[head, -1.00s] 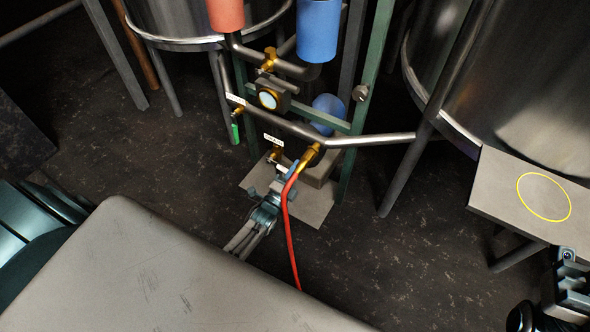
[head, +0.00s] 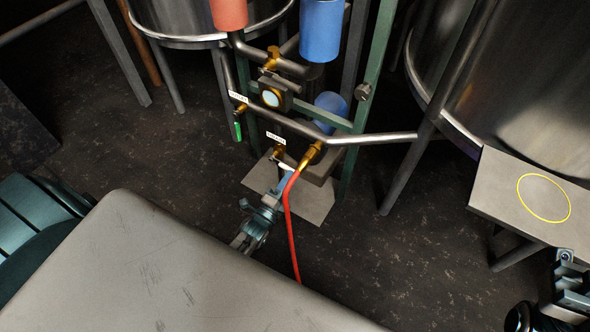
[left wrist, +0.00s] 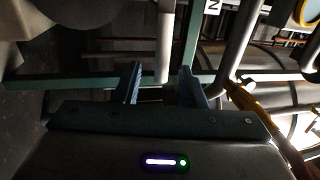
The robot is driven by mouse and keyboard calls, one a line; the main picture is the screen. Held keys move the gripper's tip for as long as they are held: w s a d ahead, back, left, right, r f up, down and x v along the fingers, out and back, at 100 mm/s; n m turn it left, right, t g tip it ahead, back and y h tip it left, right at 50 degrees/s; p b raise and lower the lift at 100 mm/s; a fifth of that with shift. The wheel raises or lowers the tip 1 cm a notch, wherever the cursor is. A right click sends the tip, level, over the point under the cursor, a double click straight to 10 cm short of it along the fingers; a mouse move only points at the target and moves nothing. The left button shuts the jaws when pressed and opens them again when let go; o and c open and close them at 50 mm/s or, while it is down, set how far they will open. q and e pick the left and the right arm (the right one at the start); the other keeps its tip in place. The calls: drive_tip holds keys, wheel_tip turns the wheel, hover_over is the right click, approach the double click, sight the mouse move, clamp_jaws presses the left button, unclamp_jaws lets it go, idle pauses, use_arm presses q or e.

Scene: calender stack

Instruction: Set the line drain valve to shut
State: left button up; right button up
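A small brass valve (head: 279,152) sits under a white label (head: 276,138) on the pipework; the label is too small to read. Its short white lever (head: 286,167) slants down to the right, beside the red hose fitting. My left gripper (head: 281,183) is just below and in front of this valve, apart from it. In the left wrist view its two blue fingers (left wrist: 161,85) are spread and empty, with a pale rod (left wrist: 164,45) ending near the gap between them; I cannot tell if this is the lever. My right gripper (head: 572,285) is at the lower right, its fingers unclear.
A second labelled valve with a green handle (head: 238,131) hangs at the upper left. A red hose (head: 289,225) runs down from a brass fitting (head: 312,153). A round gauge (head: 270,97), blue filter housing (head: 319,30), steel tanks and green frame posts surround the pipes.

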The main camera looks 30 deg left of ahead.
use_arm(q)
drive_tip(key=v, duration=0.5)
drive_tip(key=shift+s, duration=0.2)
drive_tip(key=shift+f, duration=0.1)
